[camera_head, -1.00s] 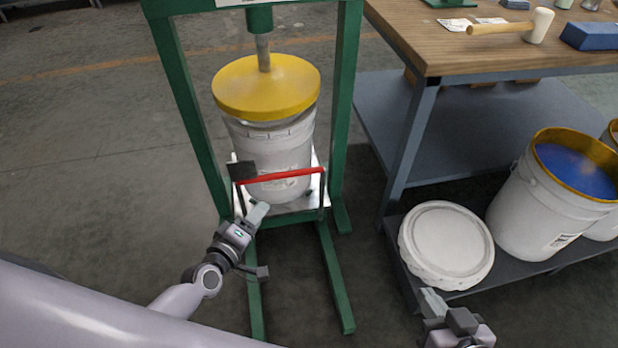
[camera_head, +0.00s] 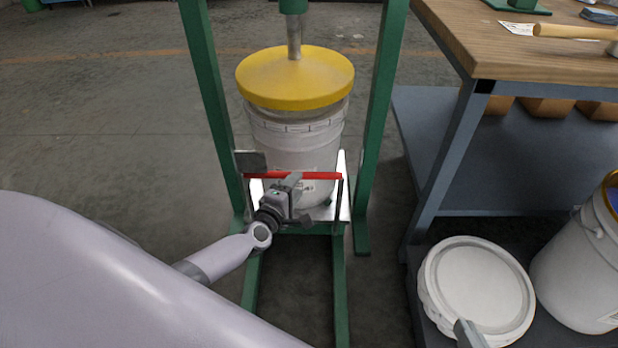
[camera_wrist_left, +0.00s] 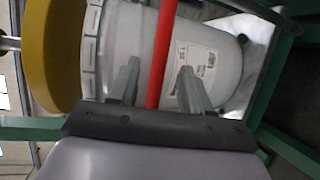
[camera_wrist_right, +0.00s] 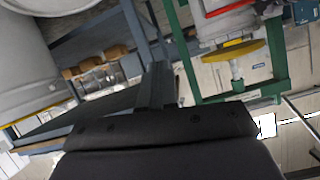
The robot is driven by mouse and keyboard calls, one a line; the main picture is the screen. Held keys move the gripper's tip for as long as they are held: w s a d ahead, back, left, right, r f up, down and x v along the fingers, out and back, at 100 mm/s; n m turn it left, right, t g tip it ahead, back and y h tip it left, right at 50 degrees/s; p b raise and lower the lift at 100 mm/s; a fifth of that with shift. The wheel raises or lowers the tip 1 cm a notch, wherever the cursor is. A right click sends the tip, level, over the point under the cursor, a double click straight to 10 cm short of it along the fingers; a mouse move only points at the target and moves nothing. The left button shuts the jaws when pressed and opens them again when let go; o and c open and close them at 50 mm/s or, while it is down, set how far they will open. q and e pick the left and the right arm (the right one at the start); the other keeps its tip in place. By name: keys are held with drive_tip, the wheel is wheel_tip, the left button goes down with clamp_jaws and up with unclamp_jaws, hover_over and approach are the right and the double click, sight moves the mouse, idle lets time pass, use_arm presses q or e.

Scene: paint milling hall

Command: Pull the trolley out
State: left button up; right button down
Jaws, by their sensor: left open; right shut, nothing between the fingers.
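The trolley has a silver plate (camera_head: 326,211) and a red handle bar (camera_head: 318,176) on dark uprights. It stands within the green press frame (camera_head: 380,100). A white bucket (camera_head: 320,145) stands on it, under the yellow press disc (camera_head: 295,78); I cannot tell whether disc and bucket touch. My left gripper (camera_head: 293,182) is at the handle. In the left wrist view the red bar (camera_wrist_left: 161,60) runs between the open fingers (camera_wrist_left: 157,80), with the bucket behind. My right gripper (camera_head: 465,330) is at the bottom edge of the head view, shut and empty; its fingers (camera_wrist_right: 156,85) show in the right wrist view.
A wooden-topped workbench (camera_head: 500,50) with a grey lower shelf (camera_head: 430,130) stands at right. A round white lid (camera_head: 475,290) and another white bucket (camera_head: 585,265) are on the low dark shelf near my right gripper. The floor left of the press frame is clear.

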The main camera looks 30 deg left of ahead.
sight(305, 175)
use_arm(q)
drive_tip(key=shift+w+a+f+b, duration=0.1)
drive_tip(key=shift+w+f+b, duration=0.1)
drive_tip(key=shift+w+b, duration=0.6)
drive_tip(key=shift+w+d+f+b, duration=0.15)
drive_tip(key=shift+w+b, duration=0.1)
drive_tip(key=shift+w, duration=1)
drive_tip(key=shift+w+a+f+b, duration=0.2)
drive_tip(key=shift+w+b, duration=0.35)
drive_tip(key=shift+w, duration=0.45)
use_arm(e)
drive_tip(key=shift+w+a+f+m+y, duration=0.2)
drive_tip(key=shift+a+y, duration=0.3)
drive_tip(key=shift+a, duration=0.25)
drive_tip(key=shift+w+a+f+m+y, duration=0.1)
drive_tip(key=shift+w+a+f+y, duration=0.05)
drive_tip(key=shift+a+y, duration=0.45)
drive_tip(key=shift+a, duration=0.1)
use_arm(q)
clamp_jaws()
